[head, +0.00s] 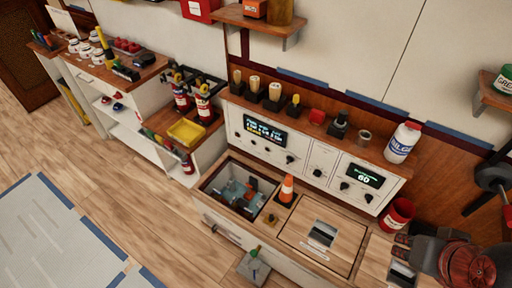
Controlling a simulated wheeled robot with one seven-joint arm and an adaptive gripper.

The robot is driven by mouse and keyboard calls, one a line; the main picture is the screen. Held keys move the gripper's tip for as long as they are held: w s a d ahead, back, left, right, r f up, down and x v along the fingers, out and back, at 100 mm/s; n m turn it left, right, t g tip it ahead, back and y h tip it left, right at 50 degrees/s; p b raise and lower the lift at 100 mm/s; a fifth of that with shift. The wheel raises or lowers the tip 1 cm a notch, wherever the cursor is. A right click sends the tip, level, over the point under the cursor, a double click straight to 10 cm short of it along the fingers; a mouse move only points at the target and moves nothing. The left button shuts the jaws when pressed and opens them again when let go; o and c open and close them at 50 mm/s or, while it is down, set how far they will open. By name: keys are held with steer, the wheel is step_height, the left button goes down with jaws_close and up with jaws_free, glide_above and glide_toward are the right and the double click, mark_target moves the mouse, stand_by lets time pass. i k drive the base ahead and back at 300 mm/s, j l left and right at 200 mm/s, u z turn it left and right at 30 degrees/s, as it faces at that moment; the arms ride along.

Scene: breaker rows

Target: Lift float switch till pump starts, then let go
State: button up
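An open well (212,185) is set into the wooden counter, left of a closed wooden hatch (318,235). Inside it are grey-blue parts and a small orange part (251,196), which may be the float switch; they are too small to tell apart. Whether the pump runs cannot be seen. My gripper (402,246) is at the lower right, over the counter's right end, beyond the hatch and well apart from the open well. Its fingers are small and dark, and their opening is unclear. I see nothing clearly held in it.
A red can (397,214) stands close to my gripper. A white bottle (403,143) and several small items stand on the ledge above the control panel (311,160). The floor at left is open.

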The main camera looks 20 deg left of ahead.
mark_target(250, 194)
steer(key=u, duration=1.25)
steer(key=j+z, duration=0.1)
steer(key=j, duration=0.4)
steer(key=k+j+z, duration=0.15)
steer(key=j, duration=0.35)
steer(key=j+z, duration=0.1)
steer(key=j, duration=0.4)
steer(key=i+j+z, duration=0.15)
steer(key=j, duration=0.2)
steer(key=i+j+z, duration=0.15)
steer(key=j, duration=0.25)
steer(key=i+j+z, duration=0.15)
steer(key=j, duration=0.2)
steer(key=i+j+z, duration=0.15)
steer(key=j, duration=0.25)
steer(key=i+j+z, duration=0.1)
steer(key=i, duration=0.3)
steer(key=i+j+z, duration=0.15)
steer(key=i+j, duration=0.15)
steer(key=i, duration=0.1)
